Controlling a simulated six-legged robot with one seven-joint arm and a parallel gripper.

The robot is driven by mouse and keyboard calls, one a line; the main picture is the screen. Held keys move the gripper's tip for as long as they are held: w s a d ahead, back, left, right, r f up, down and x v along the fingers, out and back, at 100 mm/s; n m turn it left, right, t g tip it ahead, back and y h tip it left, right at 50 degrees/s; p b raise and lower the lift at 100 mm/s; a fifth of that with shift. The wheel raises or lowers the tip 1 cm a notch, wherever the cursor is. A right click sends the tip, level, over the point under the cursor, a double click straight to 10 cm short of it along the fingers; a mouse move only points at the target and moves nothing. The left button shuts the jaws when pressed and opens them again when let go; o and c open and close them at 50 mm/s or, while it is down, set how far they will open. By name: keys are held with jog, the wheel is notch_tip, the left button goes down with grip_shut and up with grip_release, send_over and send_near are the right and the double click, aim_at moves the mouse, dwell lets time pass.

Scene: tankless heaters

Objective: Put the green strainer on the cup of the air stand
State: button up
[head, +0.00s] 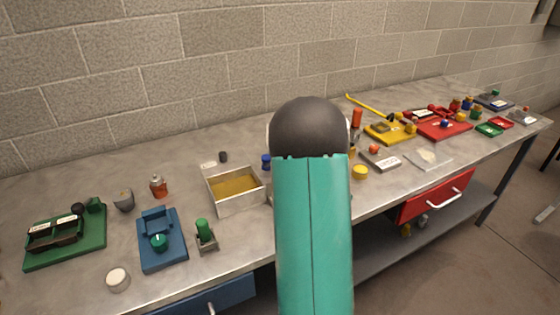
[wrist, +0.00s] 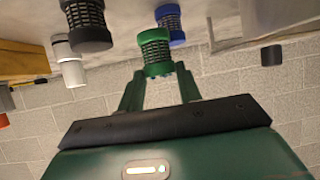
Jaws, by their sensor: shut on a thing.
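The green strainer (wrist: 157,48) is a meshed cylinder with solid green rims, seen in the wrist view. My gripper (wrist: 160,74) is shut on it, with a green finger on each side of its solid end. I cannot tell whether the strainer touches the bench. In the head view my arm hides the gripper and the green strainer. A black strainer (wrist: 86,25) and a blue strainer (wrist: 172,22) stand close by on either side in the wrist view. I cannot pick out the air stand or its cup with certainty in either view.
A white-walled box (head: 238,206) with a yellow inside is left of my arm. The blue strainer (head: 266,162) shows beside the arm. A blue fixture (head: 160,250) and green tray (head: 65,250) stand further left. Red and yellow trays (head: 440,128) crowd the right.

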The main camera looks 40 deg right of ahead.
jog(key=shift+w+f, duration=0.15)
jog(key=shift+f, duration=0.8)
jog(key=shift+w+f, duration=0.15)
jog(key=shift+f, duration=0.75)
jog(key=shift+f, duration=0.15)
jog(key=o, duration=1)
